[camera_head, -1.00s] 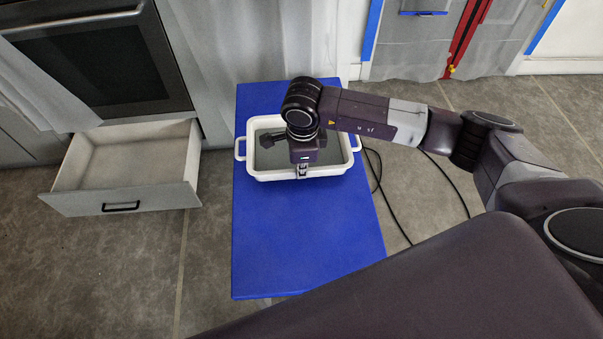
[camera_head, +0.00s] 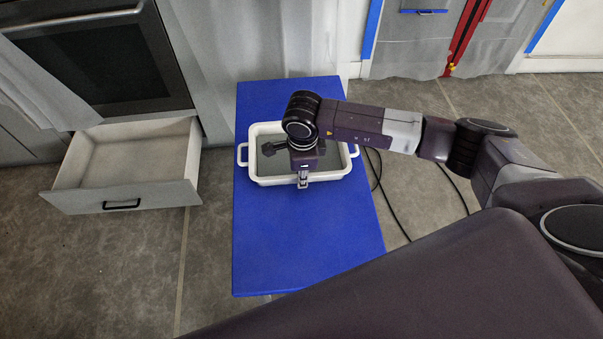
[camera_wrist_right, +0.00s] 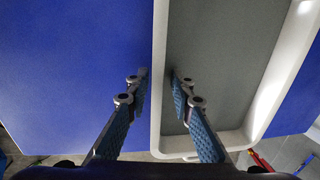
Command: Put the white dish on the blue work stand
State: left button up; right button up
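The white dish (camera_head: 263,182), a rectangular tray with side handles and a grey inner floor, rests level on the blue work stand (camera_head: 300,240), toward its far half. My right gripper (camera_head: 303,184) points down at the dish's near wall. In the right wrist view, the fingertips of the gripper (camera_wrist_right: 158,75) straddle the dish wall (camera_wrist_right: 158,40), one outside over the blue top and one inside. They look open, with small gaps beside the wall. My right wrist hides part of the dish's inside in the head view. My left gripper is not in view.
An open white drawer (camera_head: 130,165) sticks out left of the stand, below an oven (camera_head: 100,60). Black cables (camera_head: 385,195) lie on the floor to the right. The near half of the stand is bare.

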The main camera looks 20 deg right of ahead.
jog(key=shift+r, duration=0.1)
notch_tip(320, 180, up, 12)
jog(key=s+b, duration=0.1)
jog(key=b, duration=0.2)
jog(key=shift+s+a, duration=0.2)
jog(key=shift+s, duration=0.05)
dwell(0.3)
